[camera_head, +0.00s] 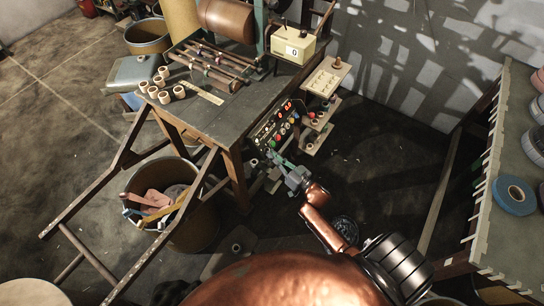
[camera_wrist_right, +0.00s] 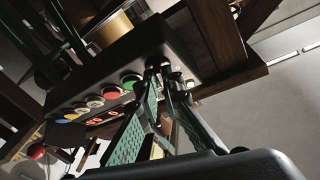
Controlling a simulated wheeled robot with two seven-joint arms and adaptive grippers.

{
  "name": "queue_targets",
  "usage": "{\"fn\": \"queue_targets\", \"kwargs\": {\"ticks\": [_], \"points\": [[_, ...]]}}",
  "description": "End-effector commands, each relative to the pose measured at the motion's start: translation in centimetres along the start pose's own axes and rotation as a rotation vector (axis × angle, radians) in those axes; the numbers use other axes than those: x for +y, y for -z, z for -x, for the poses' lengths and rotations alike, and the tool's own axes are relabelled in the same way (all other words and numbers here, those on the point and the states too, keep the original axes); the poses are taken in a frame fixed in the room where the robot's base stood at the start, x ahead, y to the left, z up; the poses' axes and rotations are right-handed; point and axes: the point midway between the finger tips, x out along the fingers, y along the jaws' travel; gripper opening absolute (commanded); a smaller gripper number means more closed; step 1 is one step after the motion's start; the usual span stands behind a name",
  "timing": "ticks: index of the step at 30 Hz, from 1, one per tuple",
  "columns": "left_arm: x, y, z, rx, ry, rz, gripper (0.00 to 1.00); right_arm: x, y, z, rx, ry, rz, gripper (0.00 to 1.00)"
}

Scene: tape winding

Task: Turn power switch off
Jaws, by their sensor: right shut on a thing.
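The dark control panel (camera_head: 273,127) with coloured buttons and red lit digits is fixed at the right side of the workbench. In the right wrist view the panel (camera_wrist_right: 130,47) is tilted, with a row of coloured buttons (camera_wrist_right: 111,92) along it. My right gripper (camera_head: 272,160) is at the panel's lower near end. In the right wrist view its green-padded fingers (camera_wrist_right: 163,78) close on a small part at the panel's end, which looks like the power switch. The fingertips mostly hide it, so its position cannot be read. My left gripper is not in view.
The workbench (camera_head: 231,113) carries cardboard rings (camera_head: 164,72) and rods. A bin (camera_head: 193,229) with scraps stands at its near left. Small shelves (camera_head: 327,78) hang right of the panel. A table with tape rolls (camera_head: 515,195) stands far right. Floor between is mostly clear.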

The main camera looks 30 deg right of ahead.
Motion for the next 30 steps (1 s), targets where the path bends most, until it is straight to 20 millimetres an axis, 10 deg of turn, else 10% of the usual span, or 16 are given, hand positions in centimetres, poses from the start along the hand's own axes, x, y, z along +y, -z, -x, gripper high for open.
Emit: {"fn": "queue_targets", "kwargs": {"ticks": [30], "points": [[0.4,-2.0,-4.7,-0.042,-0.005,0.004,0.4,1.5,0.4,-0.3,-0.003,0.5,0.712,0.0]]}}
